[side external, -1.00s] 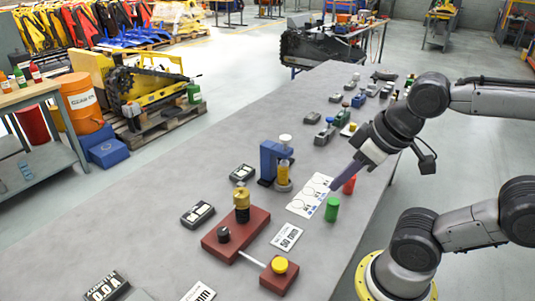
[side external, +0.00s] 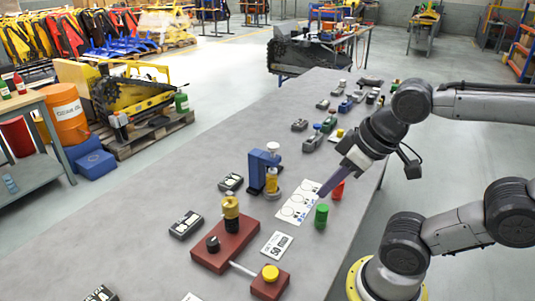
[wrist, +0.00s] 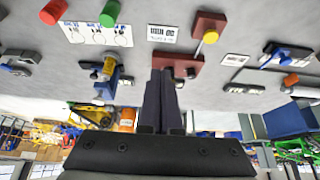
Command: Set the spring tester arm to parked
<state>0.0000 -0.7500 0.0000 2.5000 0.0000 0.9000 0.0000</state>
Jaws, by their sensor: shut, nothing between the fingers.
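A blue upright stand (side external: 257,171) with a white knob and a yellow cylinder in front looks like the spring tester. It stands mid-table and also shows in the wrist view (wrist: 111,72); I cannot clearly make out its arm or its setting. A white card with drawn diagrams (side external: 294,210) lies beside it, also in the wrist view (wrist: 85,34). My gripper (side external: 320,194) is shut and empty, pointing down over the card's edge, apart from the stand. In the wrist view its fingers (wrist: 162,75) hide part of the red base.
A green cylinder (side external: 321,216) and a red cylinder (side external: 338,190) stand close to my gripper. A red base (side external: 226,246) with a yellow-black column and dark knob joins a yellow-topped block (side external: 270,281) by a rod. Dark boxes (side external: 186,224) lie left. Several small devices stand farther back.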

